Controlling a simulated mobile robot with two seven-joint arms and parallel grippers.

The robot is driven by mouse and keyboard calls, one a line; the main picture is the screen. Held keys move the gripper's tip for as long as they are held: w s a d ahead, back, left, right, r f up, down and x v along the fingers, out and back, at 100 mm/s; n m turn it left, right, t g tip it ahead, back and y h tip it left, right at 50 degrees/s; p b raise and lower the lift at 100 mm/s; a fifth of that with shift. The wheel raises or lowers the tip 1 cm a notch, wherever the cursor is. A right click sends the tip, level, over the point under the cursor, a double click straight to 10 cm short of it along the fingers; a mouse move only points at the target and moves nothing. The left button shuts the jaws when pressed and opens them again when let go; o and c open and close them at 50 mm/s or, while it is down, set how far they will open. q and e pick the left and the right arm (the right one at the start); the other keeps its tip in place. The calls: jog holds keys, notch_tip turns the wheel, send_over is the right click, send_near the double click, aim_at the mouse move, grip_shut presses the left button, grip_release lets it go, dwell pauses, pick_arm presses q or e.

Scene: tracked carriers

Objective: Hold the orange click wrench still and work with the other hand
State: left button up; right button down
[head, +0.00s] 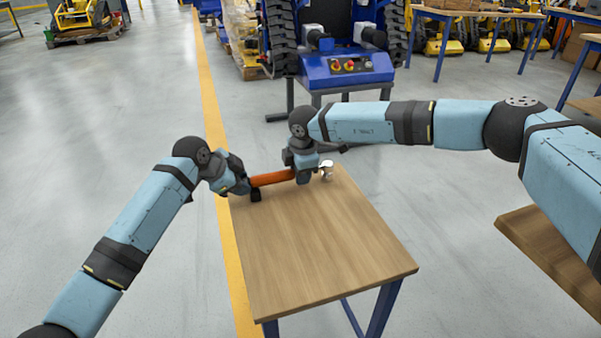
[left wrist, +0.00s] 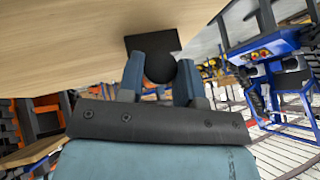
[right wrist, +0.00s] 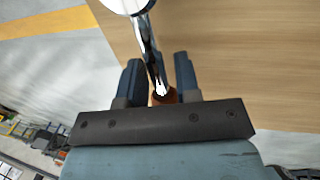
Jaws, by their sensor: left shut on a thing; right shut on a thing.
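The orange click wrench (head: 271,179) lies across the far end of the wooden table (head: 310,245), its chrome head (head: 326,168) to the right. My right gripper (head: 303,177) is shut on the wrench near the head. In the right wrist view the chrome shaft (right wrist: 151,50) runs out from between the fingers, with a bit of orange (right wrist: 163,97) at its base. My left gripper (head: 249,187) is shut on the round black end (left wrist: 160,68) of the wrench. A black block (head: 256,195) sits by that end; its contact with the wrench is unclear.
The near part of the table is bare. A blue machine with a control panel (head: 349,65) stands behind it. Another wooden tabletop (head: 550,250) is at the right. A yellow floor line (head: 208,90) runs along the left side.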

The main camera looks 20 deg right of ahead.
pick_arm(q)
jog(key=shift+s+m+t, duration=0.1)
jog(key=shift+m+t, duration=0.3)
jog(key=shift+t, duration=0.7)
jog(key=shift+f, duration=0.1)
jog(key=shift+s+f+t, duration=0.1)
jog(key=shift+t, duration=0.3)
jog(key=shift+s+m+t, duration=0.1)
jog(key=shift+m+t, duration=0.3)
jog(key=shift+t, duration=0.2)
jog(key=o, duration=0.6)
jog(key=shift+f, duration=0.1)
